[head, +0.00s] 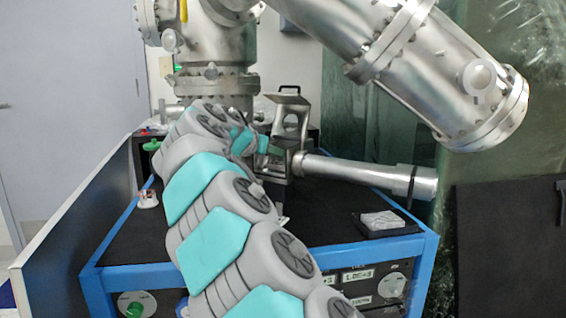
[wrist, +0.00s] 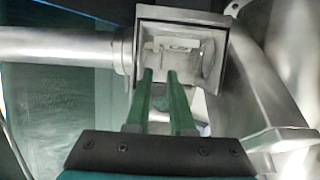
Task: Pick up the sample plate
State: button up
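My gripper (wrist: 160,73) shows in the wrist view as two dark green fingers with a narrow gap between their tips and nothing visibly held there. The tips are in front of the square opening of a metal chamber (wrist: 219,52). A small pale flat piece (wrist: 177,47) shows inside the opening, beyond the tips; it may be the sample plate, but I cannot tell surely. In the head view my arm reaches to a metal frame (head: 291,112) at the back of the cart, and the fingertips are hard to make out there.
A metal tube (head: 350,172) runs right from the chamber. A silver square block (head: 381,220) lies on a black base at the right of the blue-framed cart (head: 340,256). A large steel vessel (head: 440,75) hangs above. A dark panel (head: 75,225) borders the left.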

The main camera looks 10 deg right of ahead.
jog(key=p+x, duration=0.1)
jog(key=x, duration=0.4)
jog(key=shift+w+d+f, duration=0.1)
jog(key=shift+w, duration=0.25)
jog(key=shift+c, duration=0.3)
grip_shut()
